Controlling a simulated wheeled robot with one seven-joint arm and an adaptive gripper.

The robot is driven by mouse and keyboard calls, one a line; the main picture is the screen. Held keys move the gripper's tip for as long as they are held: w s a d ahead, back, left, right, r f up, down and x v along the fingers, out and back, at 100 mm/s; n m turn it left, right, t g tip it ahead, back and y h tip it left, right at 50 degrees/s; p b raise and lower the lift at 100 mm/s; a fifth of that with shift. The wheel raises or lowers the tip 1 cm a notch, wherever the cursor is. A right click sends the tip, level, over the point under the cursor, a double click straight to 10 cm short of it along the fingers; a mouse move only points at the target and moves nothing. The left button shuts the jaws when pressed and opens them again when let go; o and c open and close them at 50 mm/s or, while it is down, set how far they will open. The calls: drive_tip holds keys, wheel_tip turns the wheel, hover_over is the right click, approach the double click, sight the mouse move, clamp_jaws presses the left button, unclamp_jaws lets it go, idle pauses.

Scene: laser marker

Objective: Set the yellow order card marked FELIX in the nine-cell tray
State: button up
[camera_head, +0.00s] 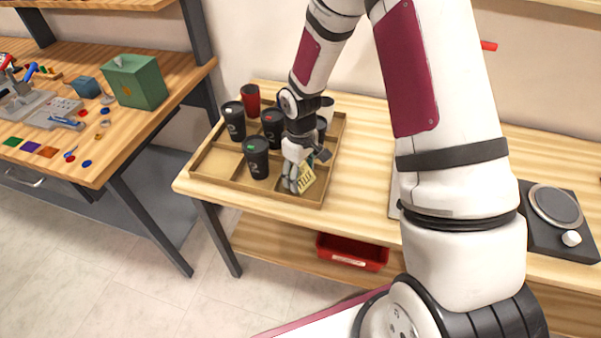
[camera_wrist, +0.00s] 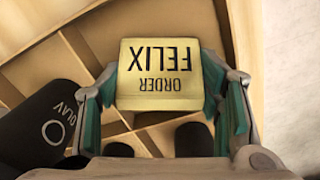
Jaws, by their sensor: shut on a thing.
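The yellow order card (camera_wrist: 157,75) reads ORDER FELIX, upside down in the wrist view. My gripper (camera_wrist: 160,95) is shut on it, with a green-padded finger at each side edge. In the head view the card (camera_head: 307,178) hangs from my gripper (camera_head: 298,178) over the front right part of the nine-cell tray (camera_head: 262,192). The tray is wooden with low dividers. Whether the card touches the tray floor cannot be told. The wrist view shows tray cells (camera_wrist: 85,45) beneath and beside the card.
Black tumblers (camera_head: 256,157) and (camera_head: 234,121) stand in the tray, with a red one (camera_head: 251,99) behind. One black tumbler in the wrist view is marked OLAV (camera_wrist: 45,122). The front left cell (camera_head: 215,165) is empty. A red bin (camera_head: 352,252) sits below the table.

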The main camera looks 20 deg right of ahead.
sight(301, 173)
drive_tip(key=shift+f, duration=0.1)
drive_tip(key=o, duration=0.9)
wheel_tip(301, 173, up, 13)
drive_tip(key=s+d+r+m+t+h, duration=0.1)
drive_tip(key=s+r, duration=0.4)
drive_tip(key=r, duration=0.2)
drive_tip(key=s+r+m+t, duration=0.1)
drive_tip(key=s+r+m, duration=0.1)
drive_tip(key=s+r, duration=0.45)
drive_tip(key=shift+s+a+r+m+t+y, duration=0.15)
drive_tip(key=shift+s+r+m+t, duration=0.35)
drive_tip(key=shift+s+r, duration=1.3)
drive_tip(key=shift+s+r+m+t+y, duration=0.25)
drive_tip(key=shift+s+r+m, duration=0.35)
drive_tip(key=shift+s, duration=2.35)
drive_tip(key=shift+s+a+r+m+t+y, duration=0.1)
drive_tip(key=shift+s+r+m+t, duration=0.4)
drive_tip(key=shift+s+r, duration=1.3)
